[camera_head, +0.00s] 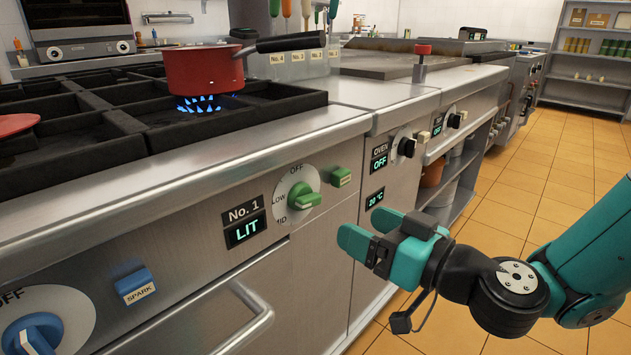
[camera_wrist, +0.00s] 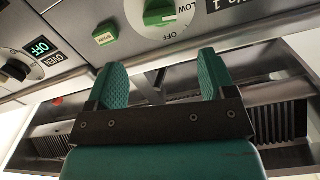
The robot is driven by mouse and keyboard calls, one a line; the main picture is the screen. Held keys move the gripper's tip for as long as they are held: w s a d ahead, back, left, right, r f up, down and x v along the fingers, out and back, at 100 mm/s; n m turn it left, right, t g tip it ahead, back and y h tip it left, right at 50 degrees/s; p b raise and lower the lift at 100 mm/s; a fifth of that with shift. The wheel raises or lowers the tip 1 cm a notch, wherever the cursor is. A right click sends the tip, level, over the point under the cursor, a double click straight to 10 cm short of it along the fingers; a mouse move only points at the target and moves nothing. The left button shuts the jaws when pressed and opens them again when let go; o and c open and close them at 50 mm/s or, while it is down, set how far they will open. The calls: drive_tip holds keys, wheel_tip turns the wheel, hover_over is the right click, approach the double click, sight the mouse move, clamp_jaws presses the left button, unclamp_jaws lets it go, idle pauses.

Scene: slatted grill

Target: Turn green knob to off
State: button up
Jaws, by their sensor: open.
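The green knob (camera_head: 304,197) sits on a white dial marked OFF, LOW and MID on the stove's front panel. Its grip points toward the lower-right side of the dial in the head view, away from OFF at the top. The knob also shows at the top of the wrist view (camera_wrist: 160,13). A display (camera_head: 244,228) beside it reads "No. 1 LIT". My gripper (camera_head: 362,235) is open and empty, in front of the panel, to the right of and below the knob, apart from it. In the wrist view its two teal fingers (camera_wrist: 160,80) stand spread below the dial.
A red pan (camera_head: 205,82) stands over blue flames (camera_head: 199,104) on the black grate. A green button (camera_head: 341,177) is right of the knob. A blue knob (camera_head: 34,335) and blue SPARK button (camera_head: 134,286) are at left. An oven handle (camera_head: 255,318) juts out below.

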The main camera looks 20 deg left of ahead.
sight(313, 201)
drive_tip(key=p+x, duration=0.3)
drive_tip(key=x, duration=0.7)
drive_tip(key=shift+a, duration=0.2)
drive_tip(key=shift+c, duration=0.2)
drive_tip(key=c, duration=0.9)
